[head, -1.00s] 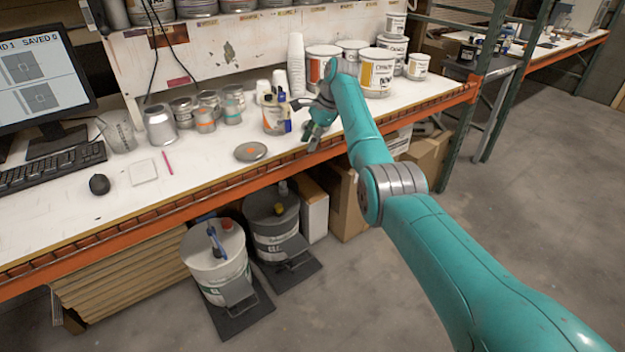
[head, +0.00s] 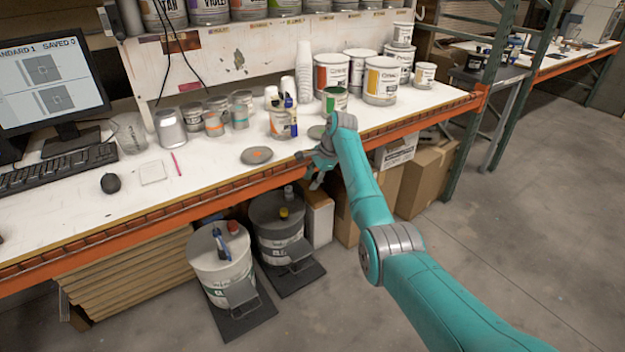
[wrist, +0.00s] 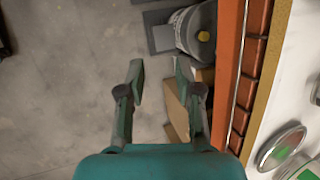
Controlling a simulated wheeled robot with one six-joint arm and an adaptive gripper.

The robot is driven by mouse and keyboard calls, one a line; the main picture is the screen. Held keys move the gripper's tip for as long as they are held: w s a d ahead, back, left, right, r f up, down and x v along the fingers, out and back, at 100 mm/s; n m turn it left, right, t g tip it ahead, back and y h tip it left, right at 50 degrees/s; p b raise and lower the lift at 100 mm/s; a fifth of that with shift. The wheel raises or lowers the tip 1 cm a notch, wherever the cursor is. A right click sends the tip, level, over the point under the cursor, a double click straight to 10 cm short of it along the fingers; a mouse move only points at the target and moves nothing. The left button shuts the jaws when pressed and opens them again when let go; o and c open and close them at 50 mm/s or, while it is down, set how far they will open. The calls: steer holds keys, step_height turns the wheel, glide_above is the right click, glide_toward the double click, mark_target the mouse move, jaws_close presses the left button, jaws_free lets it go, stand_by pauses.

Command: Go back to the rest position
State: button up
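My gripper (head: 316,178) hangs at the front edge of the workbench in the head view, just outside the orange beam. In the wrist view my gripper (wrist: 160,82) has its two fingers spread apart with nothing between them, above the floor and boxes. The workbench (head: 215,172) has a white top. A small can with green in its top (head: 334,99) stands behind my wrist, and a grey lid (head: 317,131) lies near it, partly hidden by my arm.
The orange beam (wrist: 228,75) runs close to the right of my fingers. Two pails (head: 222,265) (head: 277,232) stand on the floor below. Cardboard boxes (head: 425,178) sit under the bench. A cup of tools (head: 283,122) and another lid (head: 257,155) are on top. The aisle floor at right is clear.

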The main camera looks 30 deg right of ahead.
stand_by(0.3)
